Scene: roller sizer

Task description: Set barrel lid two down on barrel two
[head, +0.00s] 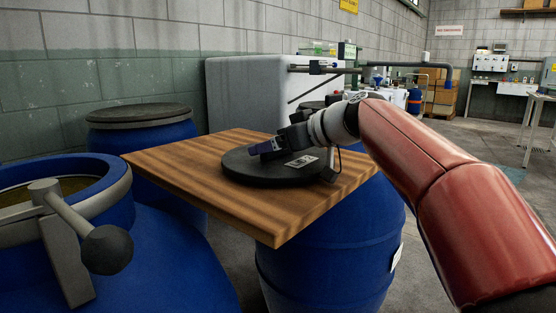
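A round dark lid (255,171) lies flat on a wooden board (170,163), with a small pale label on its top. I take it as barrel lid two, though no number is readable. My gripper (268,147) is low over the lid, reaching in from the right. Whether its fingers touch or hold anything is unclear. An open blue barrel (115,188) stands at the front left, its rim bare and yellowish contents showing inside. No number shows on it, so I cannot tell whether it is barrel two.
The board rests on another blue barrel (325,265). A closed barrel with a dark lid (140,113) stands behind the open one. A grey lever with a dark knob (107,250) is in the near left. A pale tank (245,95) stands behind the board.

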